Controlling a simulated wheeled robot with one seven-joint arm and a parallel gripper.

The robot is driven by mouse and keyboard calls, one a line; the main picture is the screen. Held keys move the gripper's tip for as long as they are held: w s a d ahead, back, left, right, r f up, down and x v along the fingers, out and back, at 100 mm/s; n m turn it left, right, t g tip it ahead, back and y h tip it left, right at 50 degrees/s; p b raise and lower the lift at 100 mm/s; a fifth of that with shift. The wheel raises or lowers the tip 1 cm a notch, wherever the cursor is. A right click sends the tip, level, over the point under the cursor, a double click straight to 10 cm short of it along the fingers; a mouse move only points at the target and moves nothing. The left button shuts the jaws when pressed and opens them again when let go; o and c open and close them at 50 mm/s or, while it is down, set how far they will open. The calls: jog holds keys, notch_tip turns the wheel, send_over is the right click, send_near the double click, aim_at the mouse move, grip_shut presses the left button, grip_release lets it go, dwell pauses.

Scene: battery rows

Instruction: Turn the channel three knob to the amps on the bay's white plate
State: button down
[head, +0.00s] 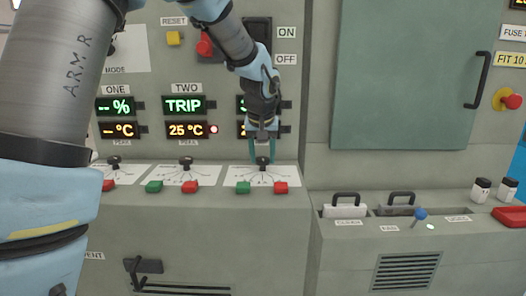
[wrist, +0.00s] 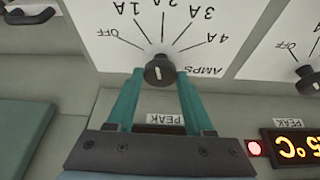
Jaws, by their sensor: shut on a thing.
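The channel three knob (head: 263,161) is a dark round knob on the rightmost white dial card (head: 240,177). It also shows in the wrist view (wrist: 160,72), where the card is upside down, with OFF, several amp marks and the word AMPS. My gripper (head: 262,153) is shut on this knob, its teal fingers on either side of it in the wrist view (wrist: 157,82). The knob's short white mark runs nearly up and down in the wrist view; I cannot tell surely which figure it meets. At the right bay, small white plates (head: 348,222) are too small to read.
A green button (head: 243,188) and a red button (head: 281,187) sit just before the knob. Channel two's display (head: 184,105) reads TRIP, with a red lamp lit. A white handled block (head: 345,211) and a blue-knobbed lever (head: 420,215) stand at the right bay.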

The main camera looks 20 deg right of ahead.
jog(key=shift+m+g+h+p, duration=0.3)
jog(key=shift+m+p, duration=0.55)
jog(key=shift+m, duration=0.25)
jog(key=shift+f, duration=0.1)
jog(key=shift+c, duration=1.5)
grip_release()
jog(key=v, duration=1.1)
jog(key=shift+a, duration=0.1)
